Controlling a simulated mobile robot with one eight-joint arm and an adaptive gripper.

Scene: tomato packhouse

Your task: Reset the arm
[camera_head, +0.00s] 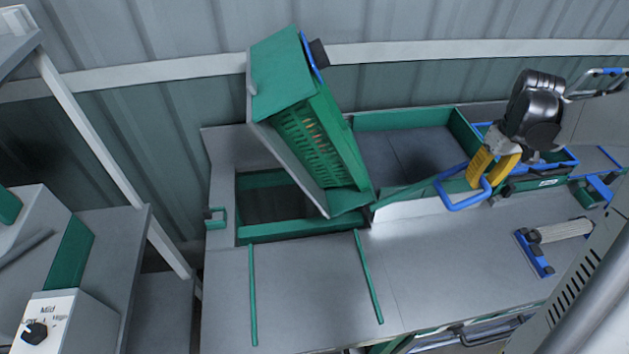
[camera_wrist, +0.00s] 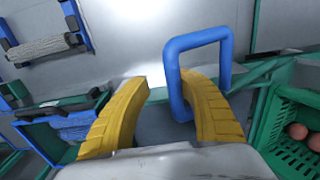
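My gripper (camera_head: 492,172) with its yellow fingers is at the right in the camera_head view, pointing down over the bench beside a blue loop handle (camera_head: 463,188). In the camera_wrist view my gripper (camera_wrist: 165,85) is open, with a clear gap between the fingertips. The blue handle (camera_wrist: 198,40) rises there by the right finger, one leg close to that finger's inner side. I cannot tell whether they touch. I see nothing gripped between the fingers.
A green crate (camera_head: 317,140) stands steeply tilted above a recess in the grey bench (camera_head: 300,275); a crate (camera_wrist: 285,150) holding tomatoes shows in the camera_wrist view. A blue-framed roller (camera_head: 560,232) lies right. A blue-edged tray (camera_wrist: 62,125) is at left. The bench front is mostly clear.

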